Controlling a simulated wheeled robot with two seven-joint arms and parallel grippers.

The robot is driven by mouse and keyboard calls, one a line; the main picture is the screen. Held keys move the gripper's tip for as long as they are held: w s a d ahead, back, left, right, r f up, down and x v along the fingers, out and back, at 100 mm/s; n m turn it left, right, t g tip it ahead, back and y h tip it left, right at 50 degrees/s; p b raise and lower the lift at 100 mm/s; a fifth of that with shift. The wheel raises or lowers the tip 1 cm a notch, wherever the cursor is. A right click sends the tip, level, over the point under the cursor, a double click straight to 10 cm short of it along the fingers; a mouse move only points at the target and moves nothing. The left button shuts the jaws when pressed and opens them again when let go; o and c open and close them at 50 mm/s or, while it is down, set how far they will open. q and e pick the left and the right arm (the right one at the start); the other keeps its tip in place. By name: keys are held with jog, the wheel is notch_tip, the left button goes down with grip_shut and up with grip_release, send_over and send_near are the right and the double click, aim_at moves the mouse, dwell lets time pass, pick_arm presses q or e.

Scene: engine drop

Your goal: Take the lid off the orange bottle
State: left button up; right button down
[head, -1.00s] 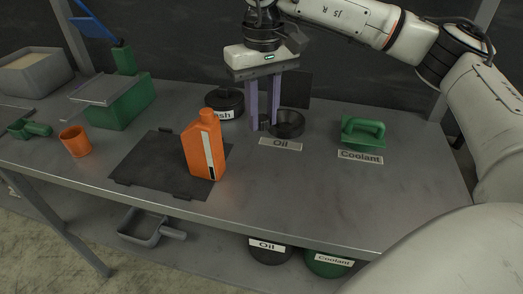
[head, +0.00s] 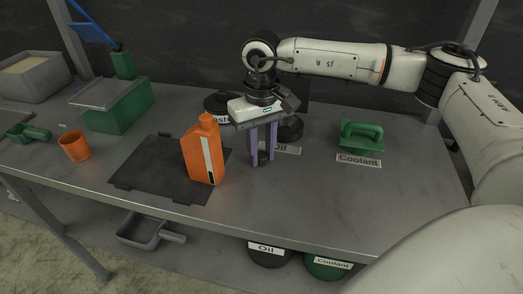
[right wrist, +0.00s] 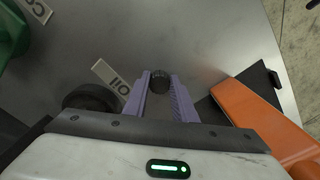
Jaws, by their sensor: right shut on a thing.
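The orange bottle (head: 203,157) stands upright on the dark mat (head: 145,168). Its top looks orange in the head view; I cannot tell whether a separate lid sits on it. My right gripper (head: 262,160) points down over the table, to the right of the bottle and apart from it. Its purple fingers are shut on a small black ribbed cap (right wrist: 160,80), seen between the fingertips in the right wrist view. Part of the orange bottle (right wrist: 262,115) shows at the right of that view. My left gripper is not in view.
Behind my right gripper are a black round container (head: 291,129) and the "Oil" label (head: 288,150). A green handled object (head: 361,136) stands by the "Coolant" label. An orange cup (head: 74,145) and green box (head: 122,106) are at left. The front right table is clear.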

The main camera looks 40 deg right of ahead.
jog(key=c, duration=1.5)
grip_release()
jog(key=shift+f, duration=0.1)
jog(key=shift+o, duration=0.2)
